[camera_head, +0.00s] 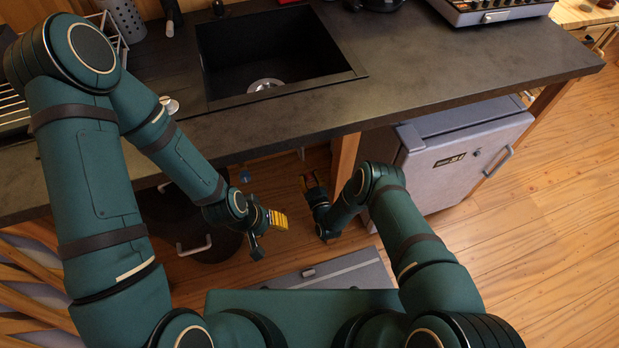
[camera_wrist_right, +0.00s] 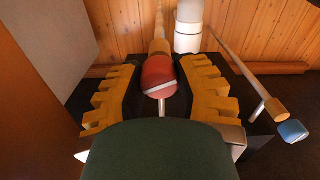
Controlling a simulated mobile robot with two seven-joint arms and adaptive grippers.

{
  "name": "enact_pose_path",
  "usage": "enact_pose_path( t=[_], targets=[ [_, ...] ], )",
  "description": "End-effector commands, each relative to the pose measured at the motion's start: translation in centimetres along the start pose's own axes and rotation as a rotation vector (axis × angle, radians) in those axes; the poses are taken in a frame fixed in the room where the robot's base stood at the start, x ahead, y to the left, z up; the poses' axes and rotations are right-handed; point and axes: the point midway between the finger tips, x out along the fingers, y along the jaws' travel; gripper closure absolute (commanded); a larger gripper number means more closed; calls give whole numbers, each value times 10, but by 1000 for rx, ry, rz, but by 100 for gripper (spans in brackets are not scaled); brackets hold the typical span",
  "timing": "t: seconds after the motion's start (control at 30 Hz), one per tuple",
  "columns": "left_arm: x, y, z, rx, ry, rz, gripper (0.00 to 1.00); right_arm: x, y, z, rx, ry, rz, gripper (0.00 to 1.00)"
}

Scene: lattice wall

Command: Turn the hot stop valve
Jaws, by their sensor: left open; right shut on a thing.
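The hot stop valve's red handle (camera_wrist_right: 158,74) shows in the right wrist view, at the end of a copper-coloured pipe. It sits between the yellow finger pads of my right gripper (camera_wrist_right: 160,92), which is shut on it. In the head view my right gripper (camera_head: 312,184) is under the counter's front edge, and the valve cannot be made out there. My left gripper (camera_head: 268,232) is open and empty, in front of the counter and lower in the picture.
A blue handle (camera_wrist_right: 293,131) is on a second pipe at the right, with a white pipe (camera_wrist_right: 188,28) behind. A grey cabinet (camera_head: 440,175) stands right of my right arm.

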Motion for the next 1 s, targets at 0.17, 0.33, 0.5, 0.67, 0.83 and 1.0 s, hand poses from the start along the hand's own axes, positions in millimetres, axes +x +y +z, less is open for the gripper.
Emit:
enact_pose_path(
  t=[0.17,0.33,0.5,0.67,0.83,1.0],
  targets=[
    [0,0,0,0,0,0,53,2,2,-2,148,5,2,100],
    [0,0,0,0,0,0,53,2,2,-2,262,7,2,100],
    [0,0,0,0,0,0,53,3,3,-3,341,8,2,100],
    [0,0,0,0,0,0,53,3,2,-3,380,10,1,100],
    [0,0,0,0,0,0,53,3,2,-4,397,11,1,100],
    [0,0,0,0,0,0,53,4,3,-4,403,12,1,100]
  ],
)
